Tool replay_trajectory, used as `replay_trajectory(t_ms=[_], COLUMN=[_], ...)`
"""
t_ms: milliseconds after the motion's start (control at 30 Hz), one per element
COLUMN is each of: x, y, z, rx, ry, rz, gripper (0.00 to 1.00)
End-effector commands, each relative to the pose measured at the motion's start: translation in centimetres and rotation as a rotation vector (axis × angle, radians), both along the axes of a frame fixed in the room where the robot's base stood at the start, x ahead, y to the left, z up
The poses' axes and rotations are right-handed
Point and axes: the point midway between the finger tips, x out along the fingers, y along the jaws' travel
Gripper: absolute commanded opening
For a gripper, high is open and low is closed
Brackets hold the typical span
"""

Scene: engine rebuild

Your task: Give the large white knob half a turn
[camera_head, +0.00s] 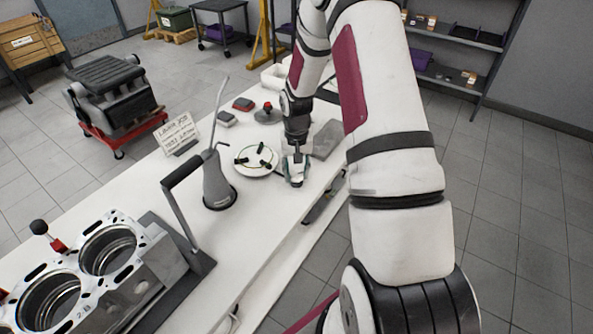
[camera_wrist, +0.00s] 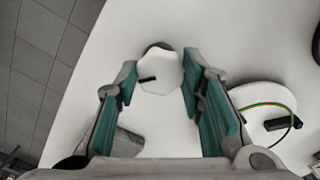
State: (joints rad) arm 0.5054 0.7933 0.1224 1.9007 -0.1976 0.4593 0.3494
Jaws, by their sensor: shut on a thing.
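The large white knob (camera_wrist: 161,74) shows in the wrist view between the fingertips of my gripper (camera_wrist: 159,84). It has a lobed edge, and a short black mark on its top points to the left. The teal finger pads stand on either side of it, and my gripper is shut on it. In the head view my gripper (camera_head: 295,170) points down at the white bench top, and its fingers mostly hide the knob.
A round white plate (camera_head: 246,168) with black pieces and a green wire lies just left of my gripper. A grey cone-shaped tool (camera_head: 216,184) and an engine block (camera_head: 125,262) stand further left on the bench (camera_head: 262,222). A small sign (camera_head: 178,132) stands behind.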

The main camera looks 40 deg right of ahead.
Motion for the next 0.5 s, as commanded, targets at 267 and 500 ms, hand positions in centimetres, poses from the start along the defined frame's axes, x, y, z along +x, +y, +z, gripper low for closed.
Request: replay_trajectory(t_ms=[267, 500], x=[0.03, 0.0], y=[-0.09, -0.14], z=[0.09, 0.07], rx=[-0.001, 0.0], ry=[-0.002, -0.002], rz=[0.26, 0.488], gripper=[0.08, 0.08])
